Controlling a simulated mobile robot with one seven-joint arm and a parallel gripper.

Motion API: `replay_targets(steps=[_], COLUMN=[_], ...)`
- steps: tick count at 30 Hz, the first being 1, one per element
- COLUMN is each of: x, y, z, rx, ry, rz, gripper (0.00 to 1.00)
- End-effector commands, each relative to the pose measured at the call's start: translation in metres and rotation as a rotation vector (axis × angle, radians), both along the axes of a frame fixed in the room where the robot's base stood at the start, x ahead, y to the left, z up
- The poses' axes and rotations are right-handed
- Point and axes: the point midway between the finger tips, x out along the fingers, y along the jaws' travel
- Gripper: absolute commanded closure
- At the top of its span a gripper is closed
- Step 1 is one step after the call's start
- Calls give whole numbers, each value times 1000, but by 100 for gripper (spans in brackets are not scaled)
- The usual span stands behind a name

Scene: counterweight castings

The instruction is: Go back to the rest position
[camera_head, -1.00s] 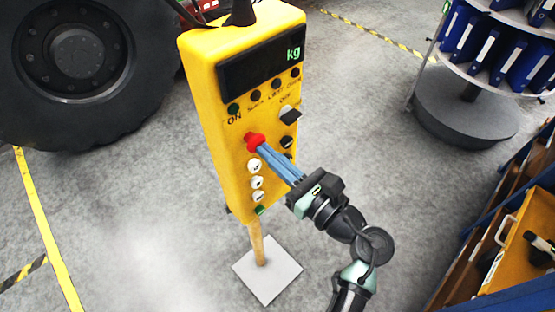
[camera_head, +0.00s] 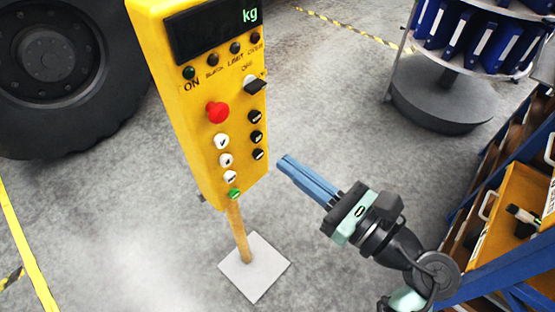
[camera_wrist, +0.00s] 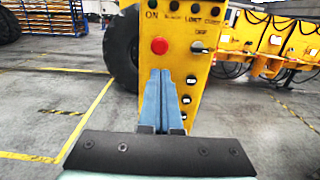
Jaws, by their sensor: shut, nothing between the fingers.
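My gripper (camera_head: 284,163) is shut and empty, its blue fingers together. In the head view it is in the air to the right of the yellow control box (camera_head: 190,140), apart from it. The box stands on a wooden post over a pale square base plate (camera_head: 268,268). On its face are a red mushroom button (camera_head: 218,112), white and black buttons, a selector switch (camera_head: 255,86) and a display reading "kg". In the wrist view my fingers (camera_wrist: 160,74) point up at the yellow panel (camera_wrist: 180,52), below the red button (camera_wrist: 159,46), and hide part of the panel.
A large black tyre (camera_head: 70,70) stands at the left. A round rack with blue bins (camera_head: 440,95) stands at the back right. A shelf with a yellow bin (camera_head: 512,205) stands at the right, close behind my arm. Grey floor between is clear.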

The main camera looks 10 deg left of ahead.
Motion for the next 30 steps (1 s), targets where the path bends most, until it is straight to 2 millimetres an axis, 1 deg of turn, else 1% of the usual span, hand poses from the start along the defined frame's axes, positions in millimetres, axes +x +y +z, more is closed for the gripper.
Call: replay_targets(steps=[18, 20, 22, 23, 26, 27, 29, 30], x=[-2, 1, 6, 9, 15, 15, 11, 6], y=[-2, -2, 0, 0, 0, -2, -5, -9], z=[0, 8, 29, 42, 104, 134, 181, 211], rx=[-1, 16, 67, 100, 274, 368, 527, 641], ry=[1, -12, -41, -59, -131, -161, -197, -212], rz=[0, -6, -20, -28, -50, -51, -37, -17], gripper=[100, 100, 100, 100, 100, 100, 100, 100])
